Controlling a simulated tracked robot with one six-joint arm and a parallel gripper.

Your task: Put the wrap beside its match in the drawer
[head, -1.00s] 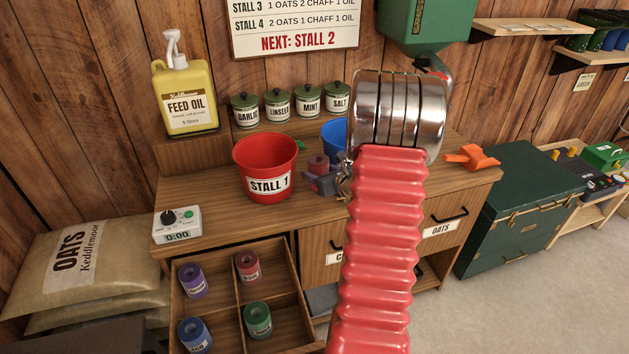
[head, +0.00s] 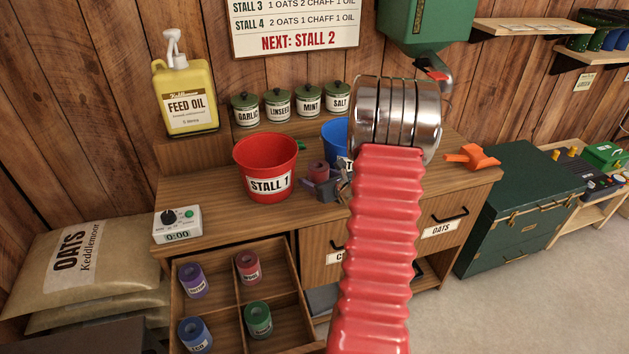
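A dusky red wrap (head: 318,171) stands on the bench between the red bucket and the blue bucket. My gripper (head: 324,190) is at the near side of the wrap and hides its lower part. The fingers are small and partly behind my arm, so I cannot tell whether they are apart or touch the wrap. The open drawer (head: 236,312) is divided into compartments. It holds a purple wrap (head: 193,281) back left, a red wrap (head: 248,267) back right, a blue wrap (head: 194,334) front left and a green wrap (head: 258,319) front right.
The red STALL 1 bucket (head: 265,168) stands left of my gripper. The blue bucket (head: 335,137) is partly hidden behind my arm. A timer (head: 177,224) sits at the bench's left end, an orange scoop (head: 472,156) at its right. Lidded jars (head: 277,105) line the back.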

